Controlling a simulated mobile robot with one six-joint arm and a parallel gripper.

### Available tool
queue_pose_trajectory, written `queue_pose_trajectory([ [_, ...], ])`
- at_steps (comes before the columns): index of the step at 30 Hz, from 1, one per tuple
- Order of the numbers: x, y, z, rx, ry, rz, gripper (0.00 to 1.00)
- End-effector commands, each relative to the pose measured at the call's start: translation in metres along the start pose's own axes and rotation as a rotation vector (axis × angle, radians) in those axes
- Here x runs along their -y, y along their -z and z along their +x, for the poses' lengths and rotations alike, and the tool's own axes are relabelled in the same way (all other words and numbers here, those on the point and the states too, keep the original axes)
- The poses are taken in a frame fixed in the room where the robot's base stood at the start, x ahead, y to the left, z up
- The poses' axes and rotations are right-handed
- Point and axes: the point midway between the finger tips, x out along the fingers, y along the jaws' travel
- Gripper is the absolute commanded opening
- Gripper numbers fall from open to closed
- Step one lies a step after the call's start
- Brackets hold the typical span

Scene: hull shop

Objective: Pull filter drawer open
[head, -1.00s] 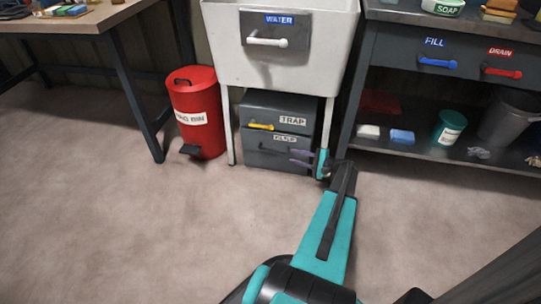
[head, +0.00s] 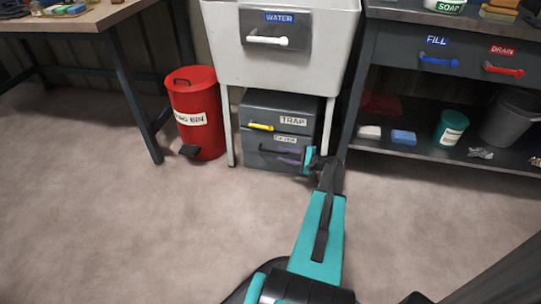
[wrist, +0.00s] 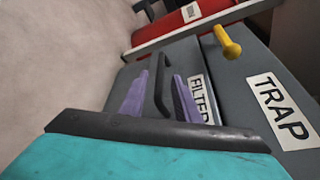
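The filter drawer (head: 258,159) is the lower grey drawer under the white sink, and it looks shut. Its label (wrist: 197,98) reads FILTER in the wrist view. Its dark bar handle (wrist: 156,72) stands out from the front. My gripper (wrist: 161,80) has purple fingers, open, one on each side of the handle, with gaps visible. I cannot tell how deep the handle sits between them. In the head view my gripper (head: 289,156) is at the right half of the drawer front and partly hides it.
The trap drawer (head: 297,121) with a yellow handle (head: 260,127) is directly above. A sink leg (head: 230,139) and a red bin (head: 197,105) stand left. A shelf bench (head: 440,153) stands right. The floor in front is clear.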

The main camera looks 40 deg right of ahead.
Motion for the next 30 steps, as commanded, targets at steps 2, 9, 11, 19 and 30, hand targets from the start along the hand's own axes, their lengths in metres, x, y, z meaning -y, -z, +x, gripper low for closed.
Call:
queue_pose_trajectory([
  [2, -0.002, 0.001, 0.013, 0.002, 0.000, -0.001, 0.29],
  [9, -0.002, 0.001, 0.047, 0.002, -0.001, -0.001, 0.29],
  [11, -0.002, 0.001, 0.053, 0.001, -0.001, -0.001, 0.29],
  [19, 0.000, 0.000, 0.070, 0.001, 0.000, 0.000, 0.29],
  [30, 0.000, 0.000, 0.071, 0.001, 0.000, 0.000, 0.18],
])
